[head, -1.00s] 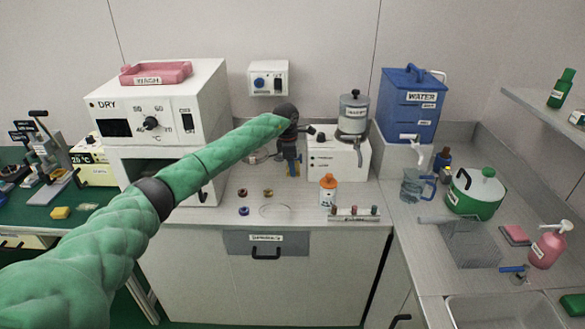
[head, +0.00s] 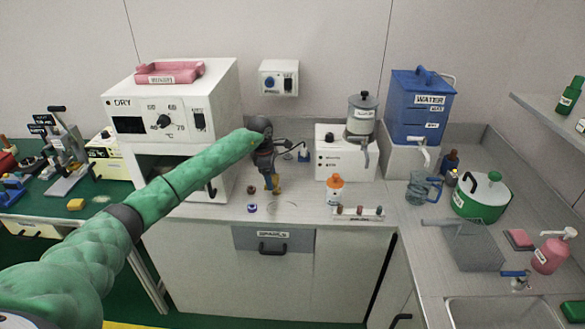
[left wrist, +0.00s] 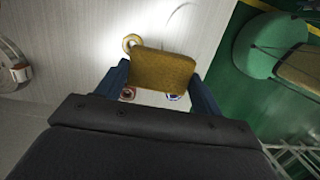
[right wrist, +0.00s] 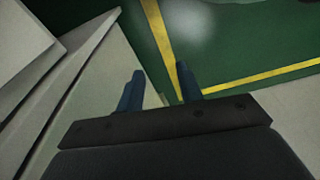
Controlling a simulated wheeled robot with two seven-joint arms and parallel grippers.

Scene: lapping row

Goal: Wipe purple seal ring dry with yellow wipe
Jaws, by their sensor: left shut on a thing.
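My left gripper (head: 272,187) is shut on the yellow wipe (left wrist: 160,68), which spans between its fingers in the left wrist view. In the head view it points down over the counter, just right of the rings. The purple seal ring (head: 252,208) looks blue-purple with a pale centre and lies flat on the counter. It seems to show partly behind the wipe in the left wrist view (left wrist: 173,97). A reddish-brown ring (head: 251,190) lies behind it. A yellow ring (left wrist: 131,43) shows at the wipe's edge. My right gripper (right wrist: 160,90) is open and empty.
The white DRY oven (head: 170,110) stands left of the rings. An orange-and-white bottle (head: 334,190) and a rack of small pegs (head: 359,213) stand to the right. A yellow block (head: 75,204) lies on the green bench. The counter's front edge is close to the rings.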

